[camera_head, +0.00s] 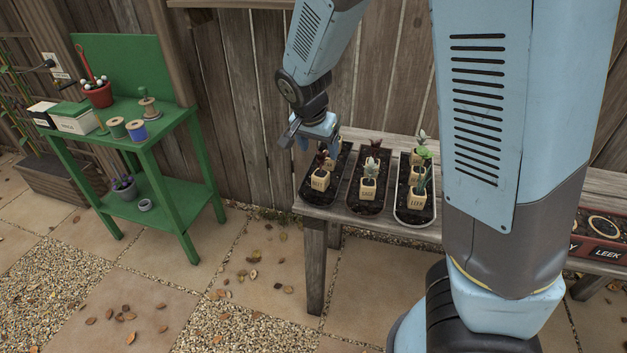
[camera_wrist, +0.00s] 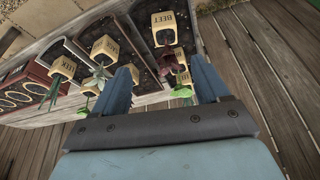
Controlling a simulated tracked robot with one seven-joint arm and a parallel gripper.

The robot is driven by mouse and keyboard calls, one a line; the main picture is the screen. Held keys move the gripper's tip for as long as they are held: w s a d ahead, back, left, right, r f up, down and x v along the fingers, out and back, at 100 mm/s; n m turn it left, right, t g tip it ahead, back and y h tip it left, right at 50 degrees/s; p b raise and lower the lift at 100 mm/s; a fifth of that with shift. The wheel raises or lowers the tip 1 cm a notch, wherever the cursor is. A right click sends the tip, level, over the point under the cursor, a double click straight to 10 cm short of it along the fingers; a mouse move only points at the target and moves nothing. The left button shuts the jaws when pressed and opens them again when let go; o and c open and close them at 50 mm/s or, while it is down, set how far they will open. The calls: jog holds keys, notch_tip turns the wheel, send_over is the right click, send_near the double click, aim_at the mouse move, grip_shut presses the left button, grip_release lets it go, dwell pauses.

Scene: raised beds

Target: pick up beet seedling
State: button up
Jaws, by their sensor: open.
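The beet seedling, with dark red leaves in a tan pot labelled BEET (camera_head: 320,181), stands upright in the left tray (camera_head: 341,166) on the bench. In the wrist view, its pot (camera_wrist: 163,26) is at the top centre and its red leaves (camera_wrist: 167,59) hang toward the gap between my fingers. My gripper (camera_head: 317,143) is above the back end of that tray, apart from the beet pot. In the wrist view my gripper (camera_wrist: 163,85) is open, with nothing held between its fingers. Its fingertips partly hide the pots behind the beet in the head view.
The middle tray holds a sage pot (camera_head: 369,188). The right tray holds a leek pot (camera_head: 417,197) with others behind it. A wooden fence (camera_head: 235,110) rises close behind the bench. A green potting table (camera_head: 170,122) stands at left, with paving between.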

aim_at(320, 173)
jog(key=x, duration=0.3)
jog(key=a+x, duration=0.1)
jog(key=x, duration=0.5)
jog(key=shift+w+a, duration=0.25)
jog(key=shift+x, duration=2.7)
jog(key=shift+s+d, duration=0.1)
jog(key=shift+c, duration=0.2)
jog(key=c, duration=1)
jog(key=shift+r, duration=0.1)
